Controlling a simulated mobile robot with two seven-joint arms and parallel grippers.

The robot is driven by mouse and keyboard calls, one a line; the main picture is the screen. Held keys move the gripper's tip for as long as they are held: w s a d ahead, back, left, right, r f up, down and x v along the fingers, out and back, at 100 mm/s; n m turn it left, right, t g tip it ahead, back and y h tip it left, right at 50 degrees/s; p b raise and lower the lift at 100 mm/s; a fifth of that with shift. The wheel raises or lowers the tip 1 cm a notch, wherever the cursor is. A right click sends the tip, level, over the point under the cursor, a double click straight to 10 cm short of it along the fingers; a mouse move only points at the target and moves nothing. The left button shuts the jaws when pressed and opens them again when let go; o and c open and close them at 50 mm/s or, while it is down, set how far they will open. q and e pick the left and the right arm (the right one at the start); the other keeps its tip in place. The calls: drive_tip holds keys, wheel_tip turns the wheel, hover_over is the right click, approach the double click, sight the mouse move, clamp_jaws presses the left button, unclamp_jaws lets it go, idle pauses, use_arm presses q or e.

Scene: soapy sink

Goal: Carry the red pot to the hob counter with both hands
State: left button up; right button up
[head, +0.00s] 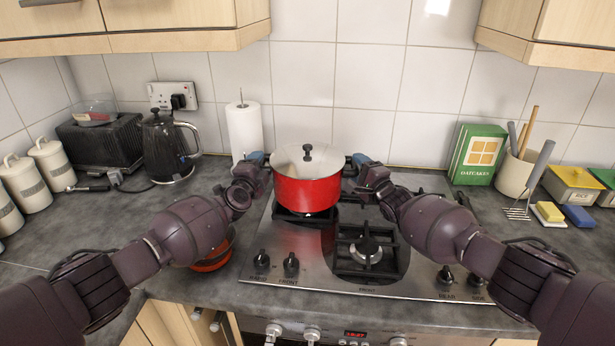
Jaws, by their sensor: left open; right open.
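The red pot (307,190) has a pale lid with a black knob and stands upright on the left side of the gas hob (300,248). My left gripper (256,160) is open at the pot's left side, close to where a handle would be. My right gripper (360,162) is open at the pot's right side, at the same height. The grippers hide the pot's handles, so I cannot tell whether the fingers touch them. The grey counter (215,275) surrounds the hob.
A black kettle (167,148) and a paper towel roll (244,130) stand left of the pot. An orange-red item (213,264) sits partly behind my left arm. An oatcakes box (477,154) and a utensil pot (514,175) stand at right. Cupboards (130,40) hang above.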

use_arm(q)
drive_tip(key=shift+w, duration=0.2)
use_arm(e)
drive_tip(key=shift+w+a, duration=0.1)
drive_tip(key=shift+w, duration=0.05)
use_arm(q)
clamp_jaws()
use_arm(e)
clamp_jaws()
idle(1.0)
use_arm(q)
drive_tip(key=shift+w+d+r, duration=0.1)
drive_tip(key=shift+r, duration=0.15)
use_arm(e)
drive_tip(key=shift+w+r, duration=0.1)
drive_tip(key=shift+r, duration=0.15)
